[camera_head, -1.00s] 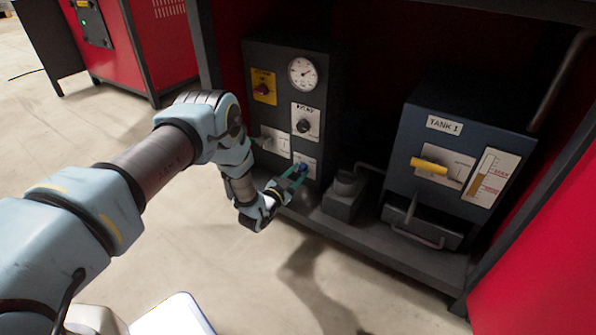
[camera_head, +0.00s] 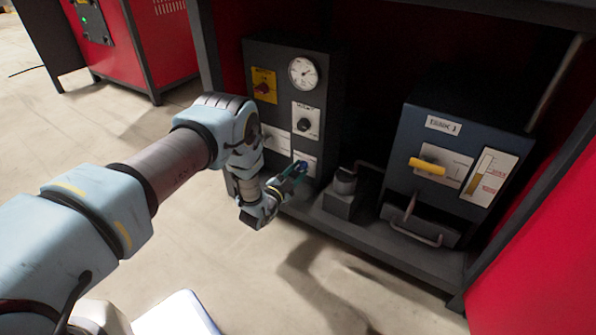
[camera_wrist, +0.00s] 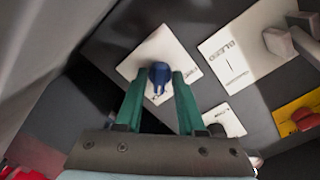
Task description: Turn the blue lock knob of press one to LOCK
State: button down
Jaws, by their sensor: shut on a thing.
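The blue lock knob (camera_wrist: 160,76) sits on a white label plate (camera_wrist: 182,48), which looks tilted in the wrist view. The print on that plate is partly covered, so I cannot read which way the knob points. My gripper (camera_wrist: 160,88) has its two green fingers on either side of the knob and is shut on it. In the head view my gripper (camera_head: 294,173) reaches the low plate at the bottom of the dark control panel (camera_head: 278,60), with the blue knob (camera_head: 303,165) at its fingertips.
Above the knob are a round gauge (camera_head: 303,73), a black knob (camera_head: 304,124) and a red knob on a yellow plate (camera_head: 264,85). A grey lever (camera_wrist: 282,44) stands beside the gripper. Right are a dark block (camera_head: 340,203) and the tank box with a yellow handle (camera_head: 427,166).

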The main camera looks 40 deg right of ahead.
jog(key=shift+f, duration=0.1)
jog(key=c, duration=0.8)
grip_release()
jog(key=shift+c, duration=0.2)
jog(key=shift+a, duration=0.1)
jog(key=p+v, duration=0.4)
jog(key=v, duration=0.6)
jog(key=shift+a, duration=0.35)
